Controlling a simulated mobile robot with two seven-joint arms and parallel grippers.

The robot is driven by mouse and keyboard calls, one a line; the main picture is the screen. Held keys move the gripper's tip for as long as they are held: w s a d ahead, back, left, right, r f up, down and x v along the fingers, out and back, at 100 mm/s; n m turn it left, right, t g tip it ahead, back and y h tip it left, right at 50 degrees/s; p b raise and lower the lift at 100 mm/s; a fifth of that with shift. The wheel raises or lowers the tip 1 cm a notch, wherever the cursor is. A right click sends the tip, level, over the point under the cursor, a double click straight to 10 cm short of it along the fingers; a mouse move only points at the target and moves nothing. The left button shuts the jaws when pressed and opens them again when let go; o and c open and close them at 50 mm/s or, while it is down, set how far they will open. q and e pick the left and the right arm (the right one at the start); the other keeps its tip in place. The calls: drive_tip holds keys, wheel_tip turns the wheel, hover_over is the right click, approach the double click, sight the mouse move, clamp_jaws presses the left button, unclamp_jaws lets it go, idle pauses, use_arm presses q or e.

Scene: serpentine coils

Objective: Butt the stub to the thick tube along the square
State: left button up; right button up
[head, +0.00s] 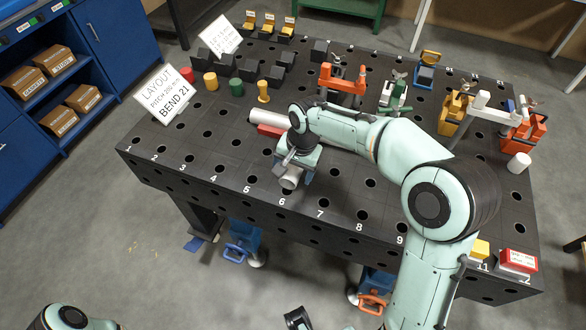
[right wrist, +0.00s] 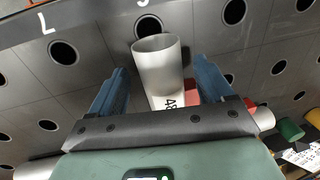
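The short grey tube, seemingly the stub (right wrist: 160,68), has an open end and a "48" marking. In the right wrist view it lies between the two blue fingers of my right gripper (right wrist: 160,85). Gaps show on both sides, so the gripper looks open around it. In the head view the stub's end (head: 290,181) shows below my right gripper (head: 294,168), near the front edge. A pale tube, seemingly the thick tube (head: 263,117), lies beside a red bar, likely the square (head: 269,130). Both run partly hidden under my arm. My left gripper is not in view.
On the black holed table, yellow (head: 263,92) and green (head: 236,87) cylinders and dark blocks (head: 275,76) stand behind. Orange clamps (head: 343,82) stand further back, and a white cylinder (head: 518,163) is at right. The front strip left of my gripper is clear.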

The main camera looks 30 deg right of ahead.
wheel_tip(320, 180, up, 13)
drive_tip(key=s+d+p, duration=0.1)
drive_tip(key=p, duration=0.1)
drive_tip(key=shift+s+d+r, duration=0.15)
drive_tip(key=shift+s+d, duration=0.05)
drive_tip(key=shift+s, duration=0.15)
idle(0.6)
